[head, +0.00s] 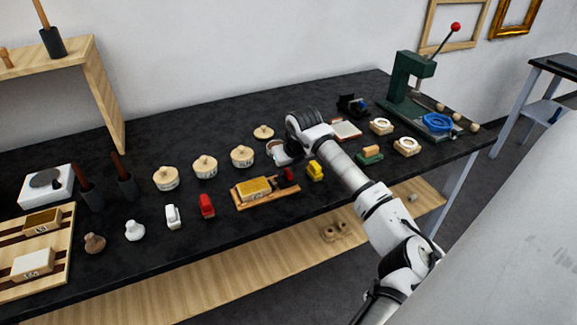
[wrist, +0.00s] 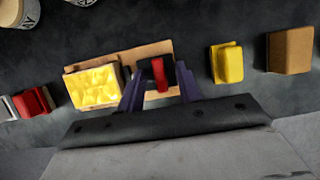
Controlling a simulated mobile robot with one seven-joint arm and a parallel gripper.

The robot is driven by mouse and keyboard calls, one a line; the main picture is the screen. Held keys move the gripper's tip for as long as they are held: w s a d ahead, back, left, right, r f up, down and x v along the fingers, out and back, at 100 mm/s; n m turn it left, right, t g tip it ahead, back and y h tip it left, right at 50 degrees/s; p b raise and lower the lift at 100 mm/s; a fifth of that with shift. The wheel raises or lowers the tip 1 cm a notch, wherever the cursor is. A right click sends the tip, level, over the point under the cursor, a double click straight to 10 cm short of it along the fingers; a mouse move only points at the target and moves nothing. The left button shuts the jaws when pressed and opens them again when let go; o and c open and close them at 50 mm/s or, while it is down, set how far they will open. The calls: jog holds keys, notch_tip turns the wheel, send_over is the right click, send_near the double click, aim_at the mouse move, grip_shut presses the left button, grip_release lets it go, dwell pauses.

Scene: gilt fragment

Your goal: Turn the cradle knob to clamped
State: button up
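The cradle is a wooden board (head: 268,200) on the black table, with a gold block (head: 254,187) on its left part. It also shows in the wrist view (wrist: 115,57). A red knob (head: 289,174) on a dark base sits at the cradle's right end. In the wrist view the red knob (wrist: 159,74) is a narrow bar, pointing up and down the picture. My gripper (wrist: 160,82) is open, with one dark finger on each side of the knob. Gaps show between fingers and knob; I cannot tell the height. In the head view the fingertips are not clear.
A yellow block (head: 315,171) stands just right of the cradle, and a red block (head: 207,205) left of it. Several lidded pots (head: 242,156) stand behind. A green press (head: 405,85) is at the far right. The front table strip is mostly clear.

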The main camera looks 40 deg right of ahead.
grip_shut()
